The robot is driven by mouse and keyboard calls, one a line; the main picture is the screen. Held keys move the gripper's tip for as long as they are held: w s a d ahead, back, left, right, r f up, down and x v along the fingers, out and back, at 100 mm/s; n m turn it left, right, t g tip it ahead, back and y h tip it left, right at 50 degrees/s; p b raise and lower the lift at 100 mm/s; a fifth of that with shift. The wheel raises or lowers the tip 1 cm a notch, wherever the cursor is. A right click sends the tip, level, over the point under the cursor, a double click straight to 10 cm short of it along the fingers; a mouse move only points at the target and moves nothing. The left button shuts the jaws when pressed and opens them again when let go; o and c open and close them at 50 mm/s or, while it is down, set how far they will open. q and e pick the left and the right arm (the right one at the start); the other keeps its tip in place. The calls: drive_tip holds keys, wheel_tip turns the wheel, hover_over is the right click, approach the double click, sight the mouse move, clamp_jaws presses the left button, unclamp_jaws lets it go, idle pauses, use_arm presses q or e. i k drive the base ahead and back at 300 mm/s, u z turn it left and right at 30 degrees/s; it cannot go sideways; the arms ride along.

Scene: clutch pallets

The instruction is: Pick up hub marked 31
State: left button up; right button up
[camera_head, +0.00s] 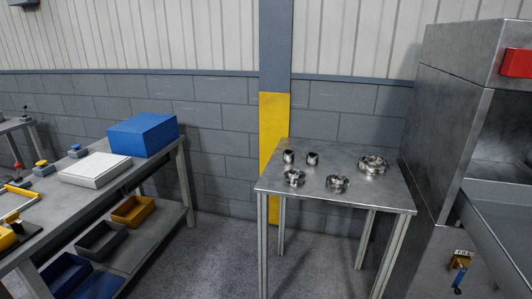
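Several shiny metal parts sit on a small metal table (325,205) right of centre. Two small cylindrical parts, one at the back left (289,157) and one beside it (312,159), stand near the far edge. A flanged part (294,178) sits at the front left and another flanged part (337,183) at the front middle. A larger ring-shaped part (373,164) lies at the back right. No marking 31 is legible on any of them. Neither of my grippers is in view.
A workbench on the left holds a blue box (143,134) and a white slab (95,169); yellow (133,210) and grey (101,239) bins sit on its lower shelf. A large grey metal machine (434,150) stands close on the right. Floor between the tables is clear.

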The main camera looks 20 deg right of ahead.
sight(331, 182)
drive_tip(key=i, duration=3.65)
drive_tip(key=z, duration=3.8)
